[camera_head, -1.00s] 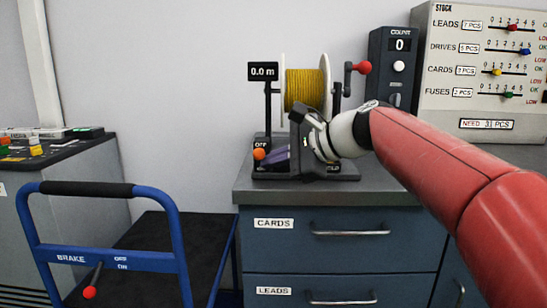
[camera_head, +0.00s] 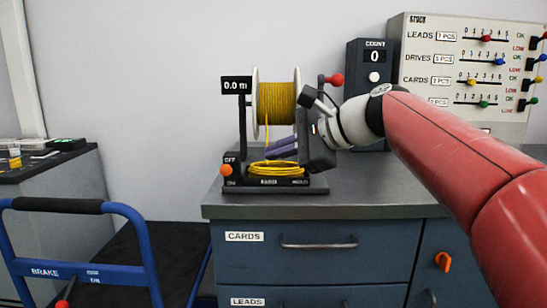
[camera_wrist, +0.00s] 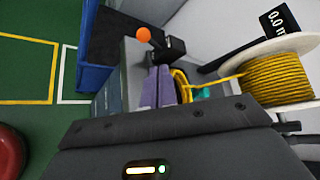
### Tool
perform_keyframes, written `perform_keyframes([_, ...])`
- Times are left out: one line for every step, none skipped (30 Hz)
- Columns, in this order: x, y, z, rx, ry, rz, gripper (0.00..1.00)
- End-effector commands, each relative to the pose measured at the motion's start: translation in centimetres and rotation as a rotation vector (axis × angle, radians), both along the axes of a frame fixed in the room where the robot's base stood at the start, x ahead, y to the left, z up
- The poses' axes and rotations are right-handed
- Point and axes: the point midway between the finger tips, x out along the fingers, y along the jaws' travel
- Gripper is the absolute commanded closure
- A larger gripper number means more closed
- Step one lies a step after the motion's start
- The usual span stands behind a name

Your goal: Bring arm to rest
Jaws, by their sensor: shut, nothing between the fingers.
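My arm reaches in from the right in the head view, and its gripper (camera_head: 281,147) points left in front of the wire spool stand. The purple fingers are closed together with nothing between them, and they also show in the wrist view (camera_wrist: 158,88). The spool of yellow wire (camera_head: 275,104) is just behind the gripper, and it shows at the right of the wrist view (camera_wrist: 275,78). A yellow wire coil (camera_head: 276,169) lies on the stand's base below the fingers. An orange knob (camera_head: 226,170) is at the base's left end, apart from the fingers.
The stand sits on a grey counter (camera_head: 370,190) above blue drawers (camera_head: 315,245). A count box (camera_head: 374,80) and the stock panel (camera_head: 470,75) stand behind my arm. A blue-framed cart (camera_head: 75,270) stands at left. Free air lies left of the stand.

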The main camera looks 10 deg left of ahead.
Motion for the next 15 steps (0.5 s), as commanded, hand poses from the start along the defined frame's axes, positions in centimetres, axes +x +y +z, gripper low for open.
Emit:
perform_keyframes([-0.13,-0.11,0.15,-0.001,0.000,0.001,1.00])
perform_keyframes([-0.18,-0.14,0.20,-0.001,0.001,0.001,1.00])
perform_keyframes([-0.23,-0.18,0.24,-0.002,0.002,0.001,1.00])
perform_keyframes([-0.25,-0.19,0.24,-0.003,0.003,0.002,1.00])
perform_keyframes([-0.25,-0.20,0.25,-0.002,0.003,0.002,1.00])
perform_keyframes([-0.26,-0.20,0.22,-0.002,0.003,0.002,1.00])
perform_keyframes([-0.25,-0.20,0.21,-0.003,0.003,0.003,1.00])
perform_keyframes([-0.24,-0.20,0.19,-0.003,0.004,0.002,1.00])
perform_keyframes([-0.24,-0.20,0.18,-0.003,0.004,0.002,1.00])
perform_keyframes([-0.23,-0.19,0.17,-0.003,0.004,0.002,1.00])
perform_keyframes([-0.22,-0.19,0.16,-0.003,0.004,0.002,1.00])
perform_keyframes([-0.24,-0.21,0.12,-0.004,0.004,0.003,1.00])
perform_keyframes([-0.29,-0.27,0.05,-0.008,0.001,0.002,1.00])
perform_keyframes([-0.40,-0.40,-0.11,-0.017,-0.006,0.000,1.00])
perform_keyframes([-0.64,-0.74,-0.51,-0.038,-0.021,-0.003,1.00])
